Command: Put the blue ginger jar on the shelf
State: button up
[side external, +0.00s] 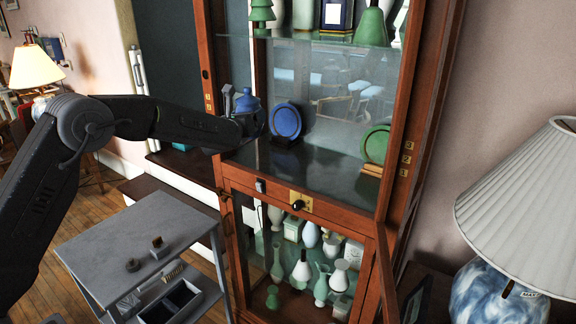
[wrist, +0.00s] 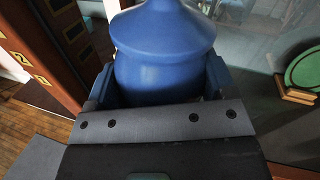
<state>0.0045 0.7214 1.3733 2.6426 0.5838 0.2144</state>
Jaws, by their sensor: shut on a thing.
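The blue ginger jar (side external: 247,101) is a lidded blue jar at the left side of the cabinet's open middle bay. My gripper (side external: 238,113) is shut on it. In the wrist view the jar (wrist: 163,52) fills the top middle, with a finger on each side of its body. The jar looks upright. The dark shelf (side external: 322,172) lies below it, and I cannot tell whether the jar's base touches it, as my gripper hides the base.
A blue plate (side external: 285,121) on a stand is close right of the jar. A green plate (side external: 375,145) stands at the shelf's right. The cabinet's left post (side external: 207,80) is close to my arm. The shelf's middle is clear. A grey cart (side external: 135,240) stands below.

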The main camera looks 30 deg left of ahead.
jog(key=shift+w+d+f, duration=0.95)
jog(key=shift+d+f, duration=0.65)
jog(key=shift+f, duration=0.15)
jog(key=shift+w+d+f, duration=0.9)
jog(key=shift+d+f, duration=0.75)
jog(key=shift+f, duration=0.1)
jog(key=shift+w+d+f, duration=0.95)
jog(key=shift+d+f, duration=0.65)
jog(key=shift+f, duration=0.15)
jog(key=shift+f, duration=0.2)
jog(key=o, duration=1.1)
jog(key=shift+o, duration=0.2)
